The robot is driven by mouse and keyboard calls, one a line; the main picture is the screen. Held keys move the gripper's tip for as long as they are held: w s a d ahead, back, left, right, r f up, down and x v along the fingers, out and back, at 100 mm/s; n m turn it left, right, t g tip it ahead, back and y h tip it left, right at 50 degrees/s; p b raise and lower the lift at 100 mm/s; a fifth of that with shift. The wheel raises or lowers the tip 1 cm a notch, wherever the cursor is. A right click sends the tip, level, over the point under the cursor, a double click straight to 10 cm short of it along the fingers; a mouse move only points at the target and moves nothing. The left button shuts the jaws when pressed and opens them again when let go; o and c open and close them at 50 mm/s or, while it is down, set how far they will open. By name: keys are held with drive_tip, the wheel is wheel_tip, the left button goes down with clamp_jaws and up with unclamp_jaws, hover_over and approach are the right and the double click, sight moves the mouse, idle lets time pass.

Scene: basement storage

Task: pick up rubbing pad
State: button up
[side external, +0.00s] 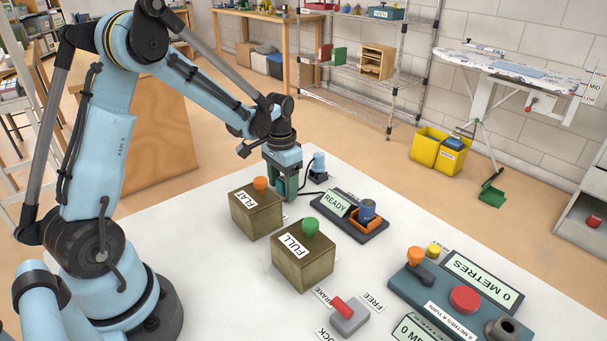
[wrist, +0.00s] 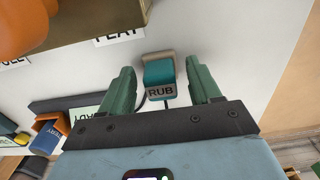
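The rubbing pad (wrist: 160,72) is a teal block with a pale far end and a dark "RUB" label, seen in the wrist view on the white table. My gripper (wrist: 159,66) points down over it with its green fingers apart. The pad lies between the fingers, with a visible gap on each side. In the side view my gripper (side external: 287,186) is low at the table, behind the box labelled FLAT. I cannot make out the pad there; the gripper seems to hide it.
The FLAT box (side external: 257,212) with an orange knob is close to my gripper. The FULL box (side external: 303,262) has a green knob. A READY stand (side external: 338,203) holds a blue can (side external: 367,210) in an orange holder. A small blue device (side external: 318,164) stands behind the gripper.

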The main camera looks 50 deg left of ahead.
sight(282, 180)
drive_tip(key=c, duration=0.9)
drive_tip(key=shift+r, duration=0.15)
drive_tip(key=shift+c, duration=0.2)
wheel_tip(282, 180, up, 4)
drive_tip(key=shift+r, duration=0.1)
drive_tip(key=s+d+r, duration=0.2)
drive_tip(key=d+r, duration=0.4)
drive_tip(key=d, duration=0.5)
drive_tip(key=shift+s+d+r, duration=0.2)
drive_tip(key=shift+s+r, duration=0.1)
drive_tip(key=shift+s, duration=0.05)
